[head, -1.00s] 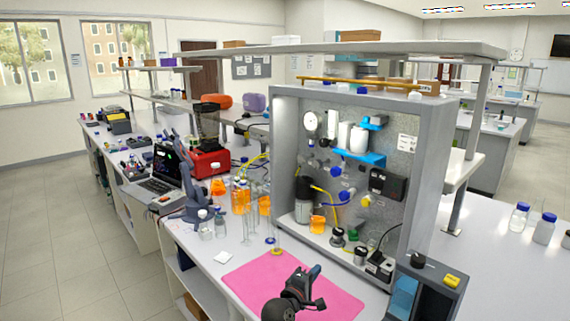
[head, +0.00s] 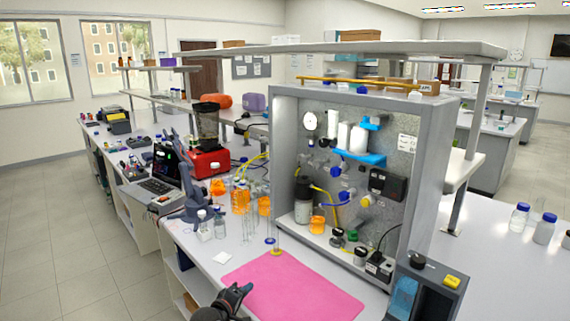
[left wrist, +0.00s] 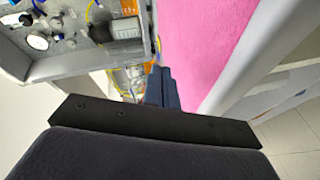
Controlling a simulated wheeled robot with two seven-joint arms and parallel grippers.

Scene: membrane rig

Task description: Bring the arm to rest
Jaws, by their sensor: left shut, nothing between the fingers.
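My left gripper (head: 236,294) is low in the head view, at the near left edge of the pink mat (head: 290,284). It is shut and empty. The membrane rig (head: 345,160), a grey open-fronted cabinet with gauges, valves and tubing, stands behind the mat, apart from the gripper. My right gripper does not show.
A box with a blue window and yellow button (head: 428,286) stands right of the mat. Glass cylinders and orange-filled beakers (head: 240,195) stand left of the rig. A small white square (head: 222,257) lies near the bench's front edge.

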